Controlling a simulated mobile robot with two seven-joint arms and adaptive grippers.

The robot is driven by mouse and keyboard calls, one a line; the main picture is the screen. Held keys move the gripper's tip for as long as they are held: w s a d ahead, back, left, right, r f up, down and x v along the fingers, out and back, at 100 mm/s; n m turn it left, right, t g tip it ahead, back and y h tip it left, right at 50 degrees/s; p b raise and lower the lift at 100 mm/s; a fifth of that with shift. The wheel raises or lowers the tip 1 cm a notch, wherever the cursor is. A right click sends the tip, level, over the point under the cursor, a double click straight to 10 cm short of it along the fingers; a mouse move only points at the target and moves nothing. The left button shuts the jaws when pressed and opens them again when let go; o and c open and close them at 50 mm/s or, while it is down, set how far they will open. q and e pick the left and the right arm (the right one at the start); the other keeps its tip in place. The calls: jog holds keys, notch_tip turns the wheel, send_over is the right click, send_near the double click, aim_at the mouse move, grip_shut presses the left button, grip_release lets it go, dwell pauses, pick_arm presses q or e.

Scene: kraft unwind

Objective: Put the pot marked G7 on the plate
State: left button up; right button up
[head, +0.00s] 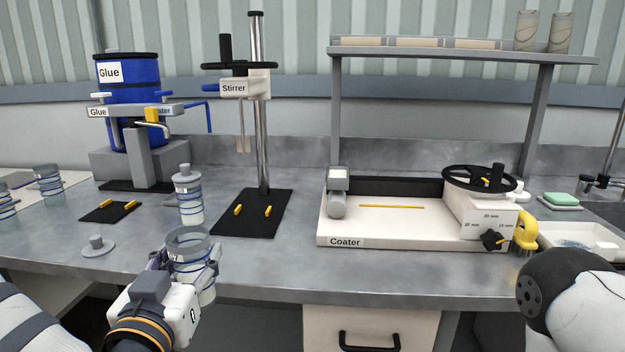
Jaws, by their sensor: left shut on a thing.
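My left gripper (186,268) is shut on a clear, blue-banded pot (190,243), which it holds upright at the front edge of the bench. The pot's top looks open; a small dark mark shows on its side, partly hidden and too small to read surely as G7. A black plate (235,222) with two yellow pegs lies under the stirrer (234,88), behind and right of the held pot. Another black plate (98,214) with yellow pegs lies in front of the glue heater. I cannot tell which plate is meant. My right gripper is out of view.
A lidded pot (188,198) stands just behind the held one. A loose grey lid (97,246) lies to the left. More pots (48,184) stand at far left. The coater (370,225) fills the right side; bare bench lies between it and the stirrer plate.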

pick_arm(q)
jog(key=shift+s+d+f+h, duration=0.25)
jog(key=shift+s+d+h, duration=0.05)
jog(key=shift+d, duration=0.15)
jog(key=w+a+r+n+g+y, duration=0.1)
jog(key=w+a+r+n+y, duration=0.3)
jog(key=a+r+y, duration=0.55)
jog(key=w+a+f+h+b, duration=0.1)
jog(key=w+a+f, duration=0.2)
jog(key=w, duration=0.1)
jog(key=w+a+f+b, duration=0.1)
jog(key=w+a+f, duration=0.2)
jog(key=w+f, duration=0.1)
jog(key=w+a+f+h+b, duration=0.1)
jog(key=w+a+f, duration=0.2)
jog(key=w, duration=0.1)
jog(key=shift+w+a+f+h+b, duration=0.2)
jog(key=shift+a+h+b, duration=0.1)
jog(key=shift+a+h, duration=0.1)
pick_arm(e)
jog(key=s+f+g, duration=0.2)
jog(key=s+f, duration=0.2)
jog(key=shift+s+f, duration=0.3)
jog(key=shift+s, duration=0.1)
pick_arm(q)
jog(key=shift+s, duration=0.1)
jog(key=shift+f, duration=0.1)
jog(key=o, duration=1.3)
jog(key=shift+f, duration=0.1)
